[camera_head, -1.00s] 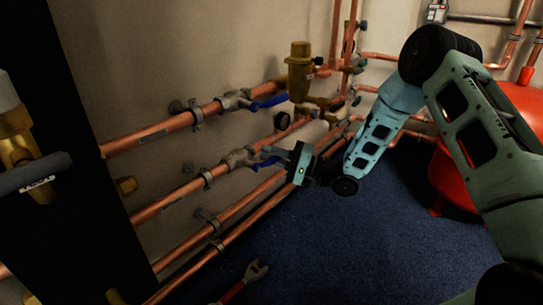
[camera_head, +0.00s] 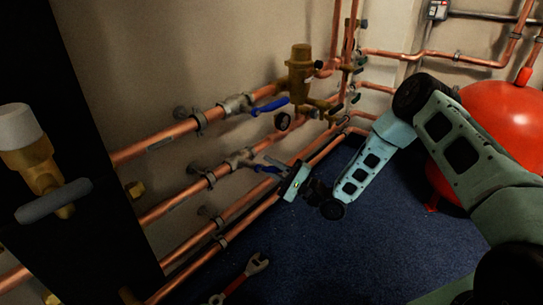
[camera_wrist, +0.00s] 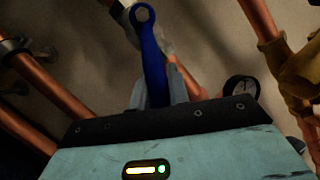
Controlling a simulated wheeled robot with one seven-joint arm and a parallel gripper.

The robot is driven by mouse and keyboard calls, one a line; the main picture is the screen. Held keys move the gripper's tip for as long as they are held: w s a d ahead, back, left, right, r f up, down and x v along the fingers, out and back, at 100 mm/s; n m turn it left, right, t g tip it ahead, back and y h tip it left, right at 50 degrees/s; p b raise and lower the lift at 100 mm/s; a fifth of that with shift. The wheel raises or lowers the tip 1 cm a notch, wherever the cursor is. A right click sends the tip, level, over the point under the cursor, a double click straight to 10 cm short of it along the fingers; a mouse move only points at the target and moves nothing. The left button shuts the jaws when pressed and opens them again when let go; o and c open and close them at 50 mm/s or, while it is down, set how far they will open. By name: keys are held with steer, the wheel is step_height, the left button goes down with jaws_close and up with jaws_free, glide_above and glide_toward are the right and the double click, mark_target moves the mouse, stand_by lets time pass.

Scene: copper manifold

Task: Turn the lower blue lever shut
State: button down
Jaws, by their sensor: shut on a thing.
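The lower blue lever (camera_head: 268,169) is on the valve (camera_head: 240,159) of the lower copper pipe in the head view. It slopes down to the right, away from the pipe line. In the wrist view the blue lever (camera_wrist: 152,60) runs from its pivot nut at the top down between my two fingers. My gripper (camera_head: 279,167) is shut on the lever's handle; it also shows in the wrist view (camera_wrist: 158,94). The handle's far end is hidden by the gripper.
The upper blue lever (camera_head: 270,106) and a brass fitting (camera_head: 301,75) are above my gripper. A pressure gauge (camera_wrist: 241,87) is close at the right in the wrist view. A red tank (camera_head: 500,115) stands at the right. A wrench (camera_head: 245,275) lies on the blue floor (camera_head: 330,260).

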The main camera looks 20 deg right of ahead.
steer(key=s+a+f+m+t+h, duration=0.1)
steer(key=a+f+m+t+h, duration=0.1)
steer(key=m, duration=0.7)
steer(key=s+a+f+m+t+h, duration=0.1)
steer(key=m+t+h, duration=0.3)
steer(key=m, duration=0.5)
steer(key=shift+s+a+f+m+h, duration=0.4)
steer(key=shift+s+a+h, duration=0.3)
steer(key=shift+a+h, duration=0.3)
steer(key=shift+s, duration=0.15)
steer(key=c, duration=1.4)
jaws_free()
steer(key=shift+a, duration=0.1)
steer(key=shift+o, duration=0.3)
steer(key=shift+r, duration=0.1)
